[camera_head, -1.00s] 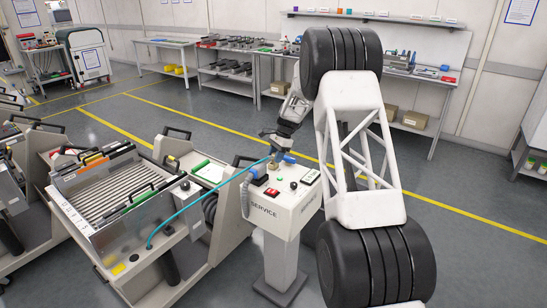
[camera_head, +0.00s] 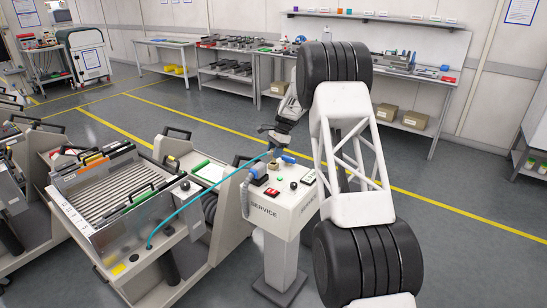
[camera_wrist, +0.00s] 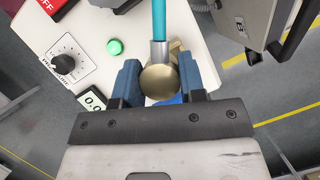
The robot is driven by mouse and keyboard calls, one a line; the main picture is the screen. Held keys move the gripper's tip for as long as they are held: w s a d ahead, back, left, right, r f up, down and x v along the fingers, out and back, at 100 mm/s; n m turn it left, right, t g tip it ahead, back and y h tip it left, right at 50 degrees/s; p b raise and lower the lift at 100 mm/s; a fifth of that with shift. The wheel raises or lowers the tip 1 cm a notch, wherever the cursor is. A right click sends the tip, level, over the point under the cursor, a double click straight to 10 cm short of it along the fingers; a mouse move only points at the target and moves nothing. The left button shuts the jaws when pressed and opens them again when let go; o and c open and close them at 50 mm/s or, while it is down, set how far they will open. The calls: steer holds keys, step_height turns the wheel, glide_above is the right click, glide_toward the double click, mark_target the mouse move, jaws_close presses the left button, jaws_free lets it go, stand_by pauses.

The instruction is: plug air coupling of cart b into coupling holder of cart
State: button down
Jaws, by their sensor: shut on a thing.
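My gripper (camera_wrist: 159,85) is shut on the air coupling (camera_wrist: 158,80), a brass-coloured round body with a silver sleeve, held between two blue fingers. A teal hose (camera_wrist: 159,18) leaves the coupling. In the head view my gripper (camera_head: 272,148) is above the back of the service post, and the hose (camera_head: 195,199) arcs down to the front ledge of the near cart (camera_head: 122,270). The coupling is too small to make out there. I cannot pick out the coupling holder on the cart with certainty.
The white service post (camera_head: 276,222) stands right of the cart, with a red switch (camera_head: 271,192), a blue-handled fitting (camera_head: 287,158) and a grey plug with cable (camera_head: 246,192). The wrist view shows its green button (camera_wrist: 114,46) and dial (camera_wrist: 64,63) beside my fingers. Open floor lies behind.

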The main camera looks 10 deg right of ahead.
steer(key=shift+w+f, duration=0.1)
steer(key=shift+w, duration=0.6)
steer(key=shift+f, duration=1.5)
steer(key=shift+f, duration=0.1)
steer(key=c, duration=0.7)
jaws_free()
steer(key=shift+f, duration=0.1)
steer(key=v, duration=0.7)
steer(key=shift+r, duration=0.4)
steer(key=shift+d, duration=0.1)
